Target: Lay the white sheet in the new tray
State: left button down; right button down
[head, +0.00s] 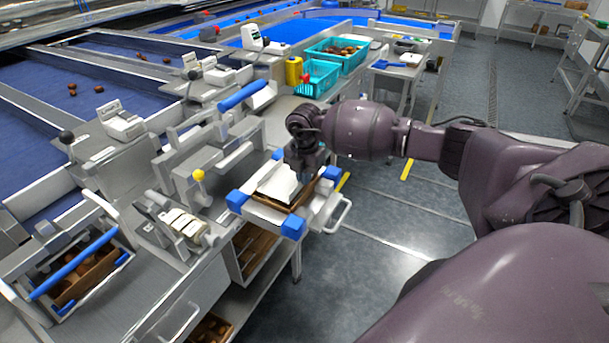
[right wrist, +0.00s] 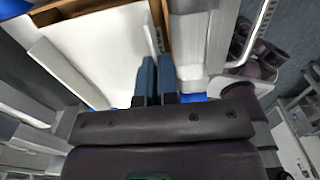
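The white sheet (head: 277,184) is over the new tray, a brown box (head: 296,206) in a grey frame with blue corner blocks. The sheet looks bent, with its far side raised towards my right gripper (head: 306,172). In the right wrist view the sheet (right wrist: 95,48) spreads left of the fingers, and the tray's brown rim (right wrist: 160,12) shows beyond it. The blue fingertips of my right gripper (right wrist: 156,72) are close together at the sheet's edge and appear shut on it. How far the sheet lies inside the tray is partly hidden. My left gripper is out of view.
A yellow-knobbed lever (head: 198,176) and a blue-handled frame over another tray (head: 92,270) stand left. A metal handle (head: 340,215) sticks out right of the tray. Open floor lies right.

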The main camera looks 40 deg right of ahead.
jog(key=shift+f, duration=0.15)
dwell(0.3)
jog(key=shift+f+b, duration=0.3)
jog(key=shift+f, duration=0.15)
jog(key=shift+f, duration=0.25)
dwell(0.4)
jog(key=c, duration=1.2)
grip_release()
jog(key=shift+o, duration=1.2)
